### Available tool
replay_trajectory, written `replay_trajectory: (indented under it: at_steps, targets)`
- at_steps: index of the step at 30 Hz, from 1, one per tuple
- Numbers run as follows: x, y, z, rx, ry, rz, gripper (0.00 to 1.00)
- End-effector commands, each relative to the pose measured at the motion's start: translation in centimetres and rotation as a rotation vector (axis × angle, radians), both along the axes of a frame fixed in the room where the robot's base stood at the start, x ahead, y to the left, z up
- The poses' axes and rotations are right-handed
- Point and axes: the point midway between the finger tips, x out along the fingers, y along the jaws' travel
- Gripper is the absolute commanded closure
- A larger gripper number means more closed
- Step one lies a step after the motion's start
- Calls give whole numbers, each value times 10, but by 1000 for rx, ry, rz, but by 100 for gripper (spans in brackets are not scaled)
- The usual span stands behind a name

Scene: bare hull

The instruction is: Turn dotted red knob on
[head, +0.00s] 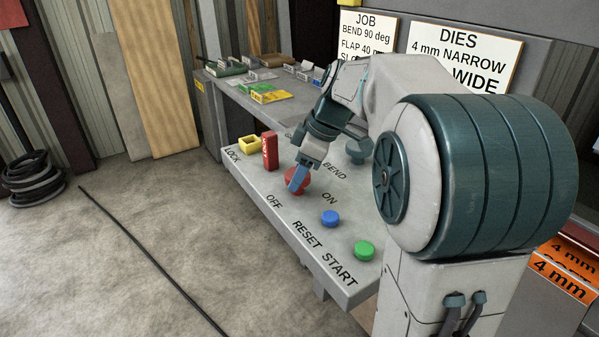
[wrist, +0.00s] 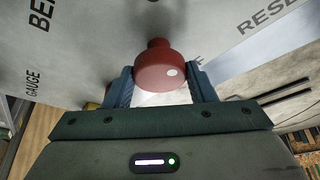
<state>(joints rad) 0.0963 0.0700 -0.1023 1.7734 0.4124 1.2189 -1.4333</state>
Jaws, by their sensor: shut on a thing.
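The dotted red knob (head: 306,184) stands on the grey sloping panel between the printed words OFF and ON. In the wrist view the knob (wrist: 160,66) shows a white dot on its face, right of centre, on the side towards the partly hidden OFF lettering. My gripper (head: 298,178) is shut on the knob in the head view, a blue finger covering part of it. In the wrist view my gripper (wrist: 162,82) has one finger on each side of the knob.
A blue button (head: 330,218) by RESET and a green button (head: 364,250) by START sit nearer on the panel (head: 300,222). A red block (head: 270,151) and a yellow square socket (head: 249,144) stand by LOCK. A grey-blue knob (head: 357,151) is behind, near BEND.

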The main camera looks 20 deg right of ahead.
Motion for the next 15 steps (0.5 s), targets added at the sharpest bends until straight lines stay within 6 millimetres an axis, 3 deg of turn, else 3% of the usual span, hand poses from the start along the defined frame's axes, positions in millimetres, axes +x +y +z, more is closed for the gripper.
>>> replay_trajectory:
  at_steps: [12, 13, 15]
  targets:
    - [0, 0, 0, -1, 0, 9, 73]
    - [0, 0, 0, -1, 0, 9, 47]
    - [0, 0, 0, -1, 0, 9, 28]
